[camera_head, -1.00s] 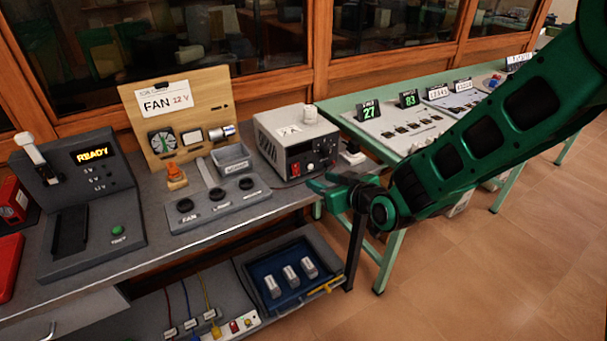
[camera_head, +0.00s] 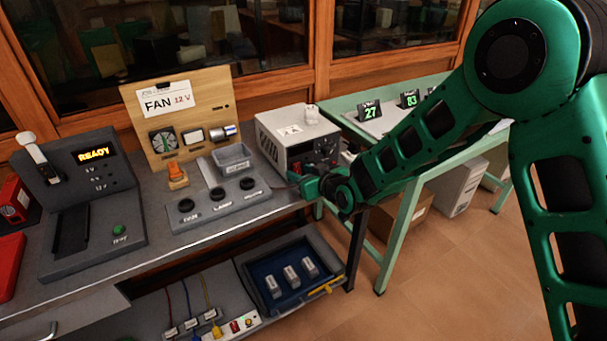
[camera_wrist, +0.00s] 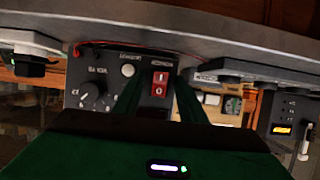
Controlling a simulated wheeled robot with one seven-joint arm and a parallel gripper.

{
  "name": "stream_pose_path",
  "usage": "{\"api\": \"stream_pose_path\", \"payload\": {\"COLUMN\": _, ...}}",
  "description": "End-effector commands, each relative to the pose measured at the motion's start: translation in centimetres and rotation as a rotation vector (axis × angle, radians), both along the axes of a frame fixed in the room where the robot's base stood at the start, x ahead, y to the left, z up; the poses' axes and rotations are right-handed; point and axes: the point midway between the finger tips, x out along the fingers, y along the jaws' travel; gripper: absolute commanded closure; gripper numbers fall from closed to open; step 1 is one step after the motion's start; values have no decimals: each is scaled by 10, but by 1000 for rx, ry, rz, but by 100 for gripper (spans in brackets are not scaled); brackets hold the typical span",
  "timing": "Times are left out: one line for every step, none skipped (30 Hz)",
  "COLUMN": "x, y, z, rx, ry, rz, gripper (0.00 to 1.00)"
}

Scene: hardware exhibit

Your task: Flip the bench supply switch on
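The bench supply (camera_head: 284,127) is a light grey box with a dark front panel, at the right end of the grey bench. In the wrist view its front panel (camera_wrist: 117,92) shows a dial knob (camera_wrist: 88,92), a pale round button and a red rocker switch (camera_wrist: 159,84) marked I and O. I cannot tell which side of the rocker is pressed. My gripper (camera_head: 302,184) is right in front of the panel in the head view. In the wrist view its two fingers (camera_wrist: 160,92) are apart with the switch showing between them. Contact cannot be made out.
A control box with three black knobs (camera_head: 222,203) and a grey bin (camera_head: 232,158) are left of the supply. A fan board (camera_head: 180,105) stands behind. A READY console (camera_head: 95,185) is at the left. A green table (camera_head: 405,185) stands right.

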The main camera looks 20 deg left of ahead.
Motion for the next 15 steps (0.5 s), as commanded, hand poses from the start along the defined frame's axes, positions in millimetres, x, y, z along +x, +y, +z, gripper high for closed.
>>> {"api": "stream_pose_path", "payload": {"x": 0, "y": 0, "z": 0, "rx": 0, "ry": 0, "rz": 0, "gripper": 62}}
{"api": "stream_pose_path", "payload": {"x": 0, "y": 0, "z": 0, "rx": 0, "ry": 0, "rz": 0, "gripper": 62}}
{"api": "stream_pose_path", "payload": {"x": 0, "y": 0, "z": 0, "rx": 0, "ry": 0, "rz": 0, "gripper": 62}}
{"api": "stream_pose_path", "payload": {"x": 0, "y": 0, "z": 0, "rx": 0, "ry": 0, "rz": 0, "gripper": 62}}
{"api": "stream_pose_path", "payload": {"x": 0, "y": 0, "z": 0, "rx": 0, "ry": 0, "rz": 0, "gripper": 62}}
{"api": "stream_pose_path", "payload": {"x": 0, "y": 0, "z": 0, "rx": 0, "ry": 0, "rz": 0, "gripper": 65}}
{"api": "stream_pose_path", "payload": {"x": 0, "y": 0, "z": 0, "rx": 0, "ry": 0, "rz": 0, "gripper": 72}}
{"api": "stream_pose_path", "payload": {"x": 0, "y": 0, "z": 0, "rx": 0, "ry": 0, "rz": 0, "gripper": 79}}
{"api": "stream_pose_path", "payload": {"x": 0, "y": 0, "z": 0, "rx": 0, "ry": 0, "rz": 0, "gripper": 89}}
{"api": "stream_pose_path", "payload": {"x": 0, "y": 0, "z": 0, "rx": 0, "ry": 0, "rz": 0, "gripper": 96}}
{"api": "stream_pose_path", "payload": {"x": 0, "y": 0, "z": 0, "rx": 0, "ry": 0, "rz": 0, "gripper": 100}}
{"api": "stream_pose_path", "payload": {"x": 0, "y": 0, "z": 0, "rx": 0, "ry": 0, "rz": -1, "gripper": 100}}
{"api": "stream_pose_path", "payload": {"x": 0, "y": 0, "z": 0, "rx": -1, "ry": 0, "rz": -1, "gripper": 100}}
{"api": "stream_pose_path", "payload": {"x": 0, "y": 0, "z": 0, "rx": 0, "ry": 0, "rz": -1, "gripper": 100}}
{"api": "stream_pose_path", "payload": {"x": 0, "y": -1, "z": 0, "rx": 1, "ry": -1, "rz": -1, "gripper": 100}}
